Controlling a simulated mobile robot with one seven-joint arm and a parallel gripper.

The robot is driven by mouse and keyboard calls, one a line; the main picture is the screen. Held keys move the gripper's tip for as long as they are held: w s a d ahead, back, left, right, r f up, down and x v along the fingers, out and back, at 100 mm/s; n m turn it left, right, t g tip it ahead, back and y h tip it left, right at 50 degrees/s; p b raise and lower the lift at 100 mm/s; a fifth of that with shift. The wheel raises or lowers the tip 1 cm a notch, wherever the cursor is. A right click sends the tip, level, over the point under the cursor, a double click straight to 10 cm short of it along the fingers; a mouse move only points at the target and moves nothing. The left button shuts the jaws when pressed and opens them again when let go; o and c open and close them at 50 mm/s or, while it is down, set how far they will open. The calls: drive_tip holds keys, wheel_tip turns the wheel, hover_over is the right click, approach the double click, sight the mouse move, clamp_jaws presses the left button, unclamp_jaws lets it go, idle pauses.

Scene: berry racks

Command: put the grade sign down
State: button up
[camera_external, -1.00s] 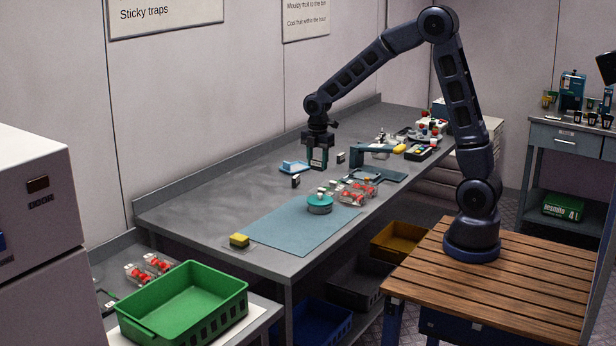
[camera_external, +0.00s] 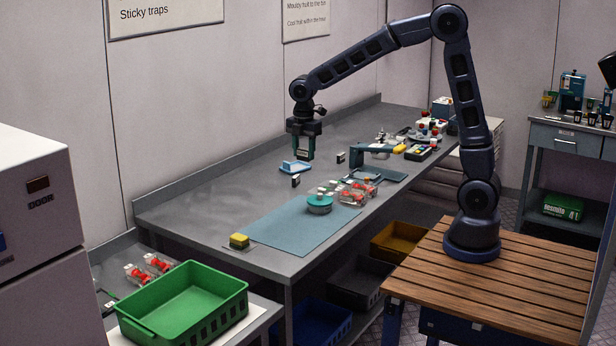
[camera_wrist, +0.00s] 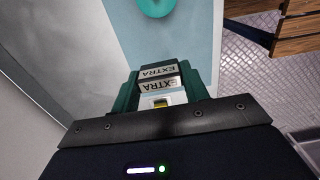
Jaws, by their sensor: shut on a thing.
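My gripper (camera_external: 303,155) hangs above the far part of the grey bench, fingers pointing down. In the wrist view my gripper's green fingers (camera_wrist: 158,85) are shut on the grade sign (camera_wrist: 158,73), a small white block with a dark edge lettered "EXTRA". A light blue tray (camera_external: 295,167) lies below the gripper.
A dark blue stand (camera_external: 378,165) is right of the gripper. The bench's left part (camera_external: 200,205) is bare.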

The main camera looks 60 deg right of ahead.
drive_tip(key=s+a+f, duration=0.1)
drive_tip(key=a+f, duration=0.1)
drive_tip(key=a, duration=0.2)
hover_over(301, 223)
wheel_tip(301, 223, down, 14)
drive_tip(key=shift+f, duration=2.45)
drive_tip(key=shift+d+f, duration=0.1)
drive_tip(key=o, duration=1)
wheel_tip(301, 223, up, 12)
drive_tip(key=shift+r, duration=0.2)
